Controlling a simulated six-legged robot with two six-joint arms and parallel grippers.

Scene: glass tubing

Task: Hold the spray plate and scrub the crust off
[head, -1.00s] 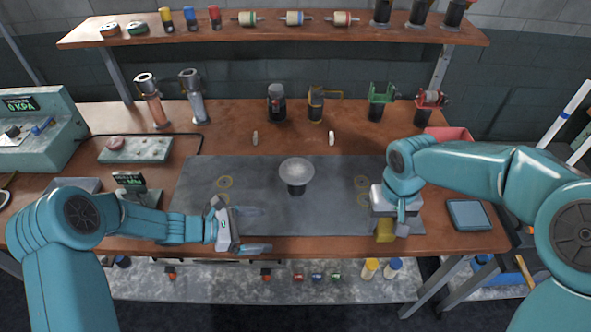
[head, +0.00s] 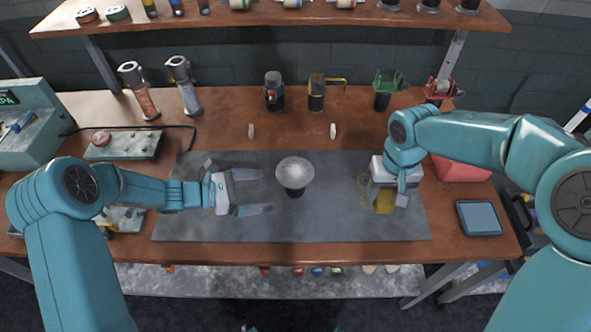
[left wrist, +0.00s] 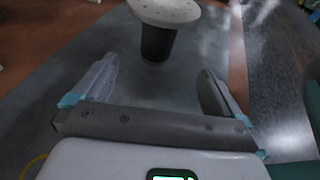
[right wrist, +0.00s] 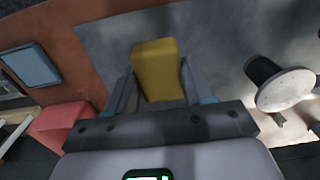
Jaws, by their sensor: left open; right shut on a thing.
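The spray plate (head: 295,171) is a pale speckled disc on a dark stem, standing upright in the middle of the grey mat. It also shows in the left wrist view (left wrist: 165,12), ahead of the fingers, and in the right wrist view (right wrist: 287,90). My left gripper (head: 255,191) is open and empty, just left of the plate, its fingers pointing at it and apart from it. My right gripper (head: 390,198) is shut on a yellow block (right wrist: 157,68), probably the scrubber, right of the plate above the mat. Crust is not clearly distinguishable on the disc.
The grey mat (head: 330,220) is mostly clear around the plate. Two small pale pegs stand behind it, the right one (head: 333,131) upright. A red bin (head: 462,168) and a blue-grey tray (head: 479,217) lie at the right. Several tools stand along the back.

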